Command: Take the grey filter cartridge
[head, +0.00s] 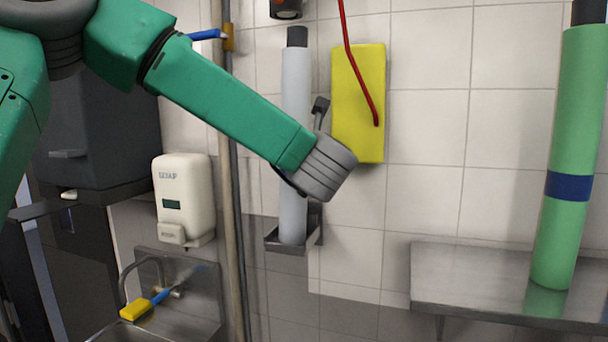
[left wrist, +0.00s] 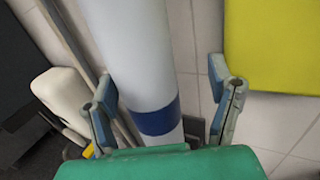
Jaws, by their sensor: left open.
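The grey filter cartridge (head: 296,85) is a tall pale cylinder with a dark cap. It stands upright in a small metal wall bracket (head: 288,246). My left arm's grey wrist hides part of its lower half in the head view. In the left wrist view the cartridge (left wrist: 130,50) shows a blue band near its lower part. My left gripper (left wrist: 163,88) is open, with one finger on each side of the cartridge in that view; contact cannot be told. My right gripper is not in view.
A yellow box (head: 358,90) with a red hose is on the wall, close right of the cartridge. Pipes (head: 229,150) and a soap dispenser (head: 184,198) are to the left, above a sink. A green cylinder (head: 575,120) stands on a metal shelf (head: 470,285) at right.

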